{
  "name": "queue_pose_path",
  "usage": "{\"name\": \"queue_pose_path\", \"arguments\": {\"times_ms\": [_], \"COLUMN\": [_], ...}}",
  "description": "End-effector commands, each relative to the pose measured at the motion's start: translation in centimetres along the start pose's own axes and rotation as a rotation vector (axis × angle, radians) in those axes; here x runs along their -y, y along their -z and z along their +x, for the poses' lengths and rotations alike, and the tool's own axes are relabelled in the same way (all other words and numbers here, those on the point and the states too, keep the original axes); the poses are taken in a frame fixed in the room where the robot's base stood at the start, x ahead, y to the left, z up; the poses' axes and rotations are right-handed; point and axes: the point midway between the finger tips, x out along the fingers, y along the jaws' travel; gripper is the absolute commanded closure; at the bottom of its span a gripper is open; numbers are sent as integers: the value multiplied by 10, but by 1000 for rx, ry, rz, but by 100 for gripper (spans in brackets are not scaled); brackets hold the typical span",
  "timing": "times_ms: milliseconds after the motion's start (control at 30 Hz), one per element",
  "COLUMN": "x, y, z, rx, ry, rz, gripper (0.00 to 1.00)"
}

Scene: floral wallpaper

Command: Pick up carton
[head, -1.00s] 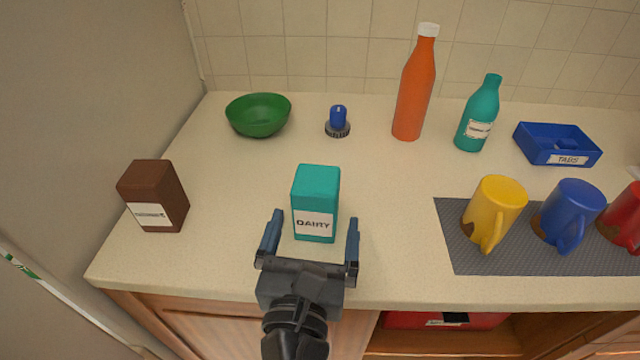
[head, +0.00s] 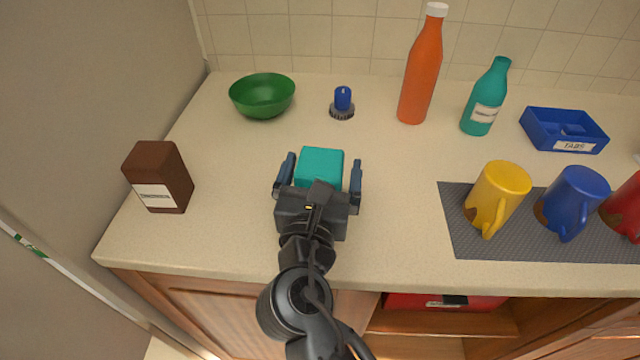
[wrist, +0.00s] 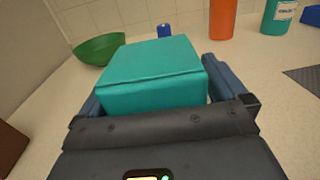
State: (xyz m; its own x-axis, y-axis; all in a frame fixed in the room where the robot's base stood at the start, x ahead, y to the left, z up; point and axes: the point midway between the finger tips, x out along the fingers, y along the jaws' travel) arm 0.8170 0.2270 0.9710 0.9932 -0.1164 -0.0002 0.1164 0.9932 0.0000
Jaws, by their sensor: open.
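The teal carton (head: 320,164) stands upright on the counter, and my gripper hides its lower front and label. In the wrist view the carton (wrist: 155,72) fills the space between the fingers. My gripper (head: 318,176) is open, with one finger on each side of the carton. I cannot tell whether either finger touches it. A second, brown carton (head: 158,176) with a white label stands at the counter's left end.
A green bowl (head: 262,96), a blue-topped knob (head: 342,102), an orange bottle (head: 422,70) and a teal bottle (head: 486,98) stand behind. A blue tray (head: 564,130) is at right.

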Motion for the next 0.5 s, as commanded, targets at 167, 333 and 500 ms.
{"name": "queue_pose_path", "arguments": {"times_ms": [167, 333, 500], "x": [0, 0, 0], "y": [0, 0, 0], "z": [0, 0, 0], "rx": [0, 0, 0], "ry": [0, 0, 0], "rz": [0, 0, 0], "gripper": [14, 31, 47]}}
